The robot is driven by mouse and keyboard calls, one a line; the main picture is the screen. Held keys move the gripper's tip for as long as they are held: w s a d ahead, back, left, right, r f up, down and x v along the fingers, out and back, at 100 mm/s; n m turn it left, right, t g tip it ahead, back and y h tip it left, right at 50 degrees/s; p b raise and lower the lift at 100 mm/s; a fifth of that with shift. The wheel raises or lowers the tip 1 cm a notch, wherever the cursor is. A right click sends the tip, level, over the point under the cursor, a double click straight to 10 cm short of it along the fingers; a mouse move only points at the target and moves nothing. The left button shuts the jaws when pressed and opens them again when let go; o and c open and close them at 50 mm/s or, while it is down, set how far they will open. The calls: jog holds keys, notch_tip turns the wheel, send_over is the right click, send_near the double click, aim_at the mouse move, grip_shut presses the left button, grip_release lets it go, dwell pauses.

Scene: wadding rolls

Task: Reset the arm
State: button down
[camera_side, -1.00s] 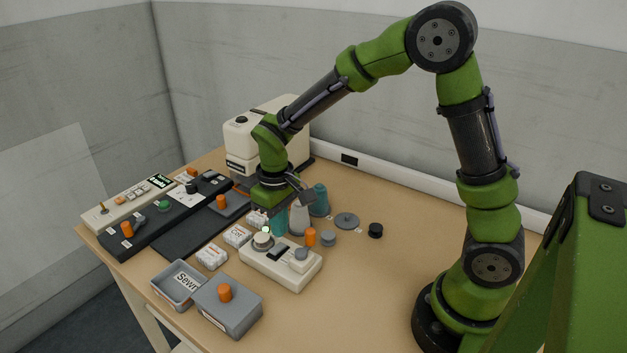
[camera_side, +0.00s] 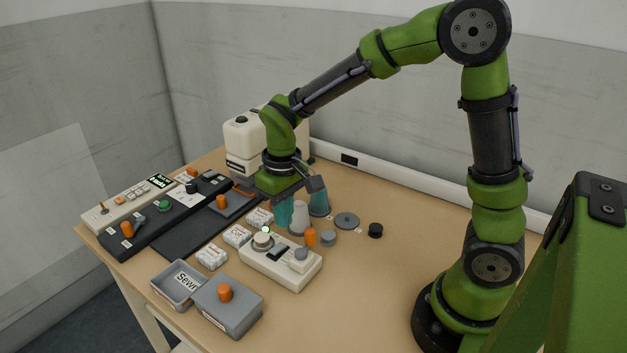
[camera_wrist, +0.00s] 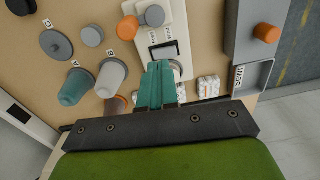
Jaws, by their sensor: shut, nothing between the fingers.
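My gripper (camera_side: 283,214) hangs pointing down over the middle of the work table (camera_side: 375,285), with its teal fingers shut and empty. In the wrist view the teal fingers (camera_wrist: 158,85) lie together in front of the cream control box (camera_wrist: 165,40). The side view shows them above and behind that cream box (camera_side: 281,266), near the white cone (camera_side: 300,217) and the teal cone (camera_side: 319,201). I cannot tell the exact height of the fingertips above the table.
White wadding packs (camera_side: 237,236) lie left of the gripper. A grey open bin (camera_side: 172,297) and a grey box with an orange knob (camera_side: 238,317) stand at the front. A cream machine (camera_side: 240,140) stands behind. The table's right side is mostly clear.

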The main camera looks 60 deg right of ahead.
jog(key=s+d+r+m+t+y, duration=0.1)
jog(key=s+r+m+t, duration=0.2)
jog(key=s+r+t, duration=0.4)
jog(key=shift+s+d+r+y, duration=0.2)
jog(key=shift+s+r+y, duration=0.1)
jog(key=shift+s+r, duration=2.6)
